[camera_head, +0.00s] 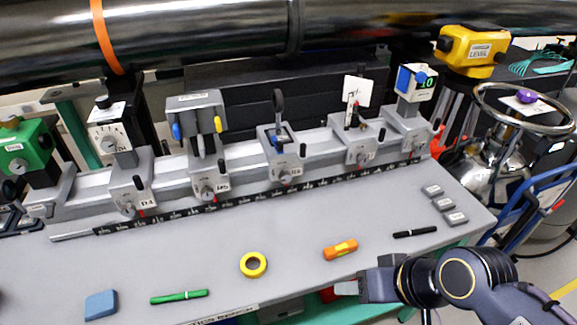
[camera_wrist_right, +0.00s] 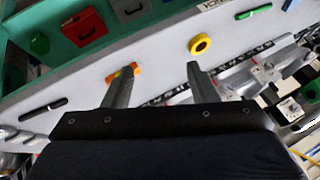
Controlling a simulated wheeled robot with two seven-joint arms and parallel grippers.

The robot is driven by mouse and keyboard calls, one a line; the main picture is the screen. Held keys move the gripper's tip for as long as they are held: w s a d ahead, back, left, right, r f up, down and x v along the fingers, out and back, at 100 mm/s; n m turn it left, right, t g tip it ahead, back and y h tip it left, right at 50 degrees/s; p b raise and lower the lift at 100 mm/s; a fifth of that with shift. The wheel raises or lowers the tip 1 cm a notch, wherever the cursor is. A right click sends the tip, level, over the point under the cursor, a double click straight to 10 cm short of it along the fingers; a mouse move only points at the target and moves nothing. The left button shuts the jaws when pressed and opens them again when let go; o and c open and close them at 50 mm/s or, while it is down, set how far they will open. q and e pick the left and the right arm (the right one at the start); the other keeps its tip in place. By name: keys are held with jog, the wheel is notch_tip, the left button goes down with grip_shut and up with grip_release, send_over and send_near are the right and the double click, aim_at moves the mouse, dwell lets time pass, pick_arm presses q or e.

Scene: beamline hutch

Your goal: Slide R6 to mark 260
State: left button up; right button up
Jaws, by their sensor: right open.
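Several grey carriers sit on a long rail with a black printed scale strip (camera_head: 250,198). Their labels are too small to read surely, so I cannot tell for certain which is R6. The middle carrier (camera_head: 283,172) bears a dark round post-mounted part; another carrier (camera_head: 361,148) to its right bears a white card. The mark 260 cannot be picked out on the scale. My right gripper (camera_head: 347,287) is over the bench's front edge, well apart from the carriers. In the right wrist view its fingers (camera_wrist_right: 160,80) are spread and empty. My left gripper is not in view.
On the grey bench lie a blue block (camera_head: 101,304), green marker (camera_head: 180,297), yellow tape ring (camera_head: 253,264), orange tool (camera_head: 340,249), black pen (camera_head: 415,232) and small grey blocks (camera_head: 444,204). A dark pipe (camera_head: 200,35) runs behind the rail. A handwheel (camera_head: 525,107) stands at right.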

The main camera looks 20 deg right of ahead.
jog(key=shift+c, duration=0.7)
jog(key=shift+w+m, duration=0.3)
jog(key=shift+w, duration=0.05)
jog(key=shift+c, duration=1.1)
jog(key=w+m+t+b, duration=0.1)
jog(key=w+m, duration=0.1)
jog(key=w, duration=0.1)
jog(key=w+a+m+t+b, duration=0.1)
jog(key=w+m+b, duration=0.1)
jog(key=w+m, duration=0.1)
jog(key=w+m+t+b, duration=0.2)
jog(key=w, duration=0.2)
jog(key=shift+a+r+y, duration=0.3)
jog(key=shift+a+r, duration=0.05)
jog(key=shift+c, duration=0.4)
jog(key=m+t+h+b, duration=0.7)
jog(key=m+t+b, duration=0.15)
jog(key=m, duration=2.05)
send_near(303, 151)
jog(key=w, duration=0.6)
jog(key=w+d, duration=0.1)
jog(key=w, duration=0.3)
jog(key=shift+w+d+r, duration=0.1)
jog(key=shift+w+d, duration=0.2)
jog(key=shift+w, duration=0.1)
